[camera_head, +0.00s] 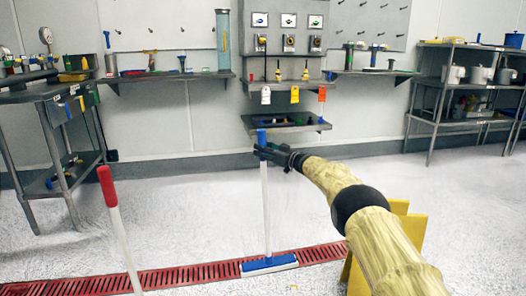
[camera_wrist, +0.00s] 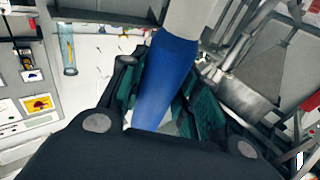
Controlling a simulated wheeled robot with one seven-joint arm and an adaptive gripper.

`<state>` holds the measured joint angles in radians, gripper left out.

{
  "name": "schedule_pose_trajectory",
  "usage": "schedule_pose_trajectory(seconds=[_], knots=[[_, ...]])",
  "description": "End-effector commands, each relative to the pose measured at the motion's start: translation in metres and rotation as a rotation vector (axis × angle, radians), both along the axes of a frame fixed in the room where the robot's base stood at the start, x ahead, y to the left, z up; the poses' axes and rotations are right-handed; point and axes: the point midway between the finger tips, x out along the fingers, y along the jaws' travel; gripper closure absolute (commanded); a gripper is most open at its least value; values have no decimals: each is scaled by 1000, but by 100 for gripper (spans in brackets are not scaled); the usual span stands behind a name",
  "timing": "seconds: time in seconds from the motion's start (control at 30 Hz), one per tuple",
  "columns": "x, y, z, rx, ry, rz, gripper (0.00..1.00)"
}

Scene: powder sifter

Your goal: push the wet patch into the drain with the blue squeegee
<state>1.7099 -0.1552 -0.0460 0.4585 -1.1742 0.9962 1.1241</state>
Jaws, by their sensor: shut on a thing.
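The blue squeegee (camera_head: 265,200) stands nearly upright, with a white pole, a blue grip and a blue-and-white head. Its head (camera_head: 268,264) is at the red drain grating (camera_head: 200,274), overlapping it in the head view. My gripper (camera_head: 265,152) is shut on the grip near the top of the pole. In the wrist view the blue grip (camera_wrist: 165,85) lies between my gripper's fingers (camera_wrist: 160,105). I cannot make out a distinct wet patch on the pale speckled floor.
A red-handled pole (camera_head: 107,190) stands at the front left. A yellow floor stand (camera_head: 412,222) is partly hidden behind my arm. Metal tables (camera_head: 52,110) stand at left, a shelf rack (camera_head: 435,110) at right, and wall shelves (camera_head: 165,76) at the back. Floor beyond the drain is clear.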

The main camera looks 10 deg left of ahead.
Motion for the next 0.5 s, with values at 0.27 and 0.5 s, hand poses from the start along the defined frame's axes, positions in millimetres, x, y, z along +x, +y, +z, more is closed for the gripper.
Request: schedule_pose_trajectory(seconds=[0.27,0.5], knots=[[0,0,5,2,-3,0,100],[0,0,16,2,-3,0,100]])
